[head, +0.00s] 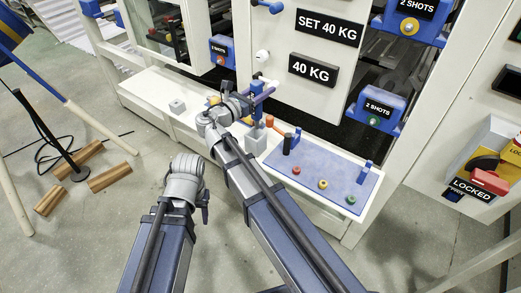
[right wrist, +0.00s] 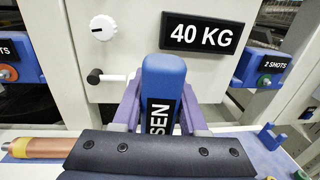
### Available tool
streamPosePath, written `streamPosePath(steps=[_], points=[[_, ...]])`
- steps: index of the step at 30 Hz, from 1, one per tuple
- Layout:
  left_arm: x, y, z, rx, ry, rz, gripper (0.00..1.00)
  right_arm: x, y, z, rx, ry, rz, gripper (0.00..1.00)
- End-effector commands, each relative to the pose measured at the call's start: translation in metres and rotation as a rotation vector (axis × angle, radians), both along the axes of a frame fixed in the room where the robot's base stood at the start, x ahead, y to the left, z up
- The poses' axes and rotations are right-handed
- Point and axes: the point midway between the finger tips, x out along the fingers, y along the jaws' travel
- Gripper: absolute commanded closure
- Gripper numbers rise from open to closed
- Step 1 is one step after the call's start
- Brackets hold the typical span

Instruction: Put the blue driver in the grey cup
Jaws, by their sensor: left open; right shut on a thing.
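The blue driver (head: 257,102) is upright between the purple fingers of my right gripper (head: 263,91), which is shut on it. In the right wrist view the driver (right wrist: 163,80) stands between the fingers (right wrist: 160,112), with part of a dark label showing; its lower end is hidden. The grey cup (head: 255,141) is a small block-like holder on the white ledge, just below the driver in the head view. I cannot tell whether the driver's lower end is inside it. My left gripper (head: 204,199) is away to the lower left, apart from these things.
A blue mat (head: 325,171) on the ledge carries red, yellow and green knobs and a blue stand (head: 364,172). An orange-and-black tool (head: 289,140) is right beside the cup. A grey block (head: 177,106) sits further left. The panel with the 40 KG sign (head: 313,69) rises behind.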

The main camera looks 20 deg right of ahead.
Motion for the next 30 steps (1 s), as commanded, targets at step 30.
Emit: streamPosePath(steps=[30], points=[[0.0,0.0,-0.063,0.0,0.0,0.0,0.5,0.0,0.007,-0.062,-0.004,0.001,0.114,1.0]])
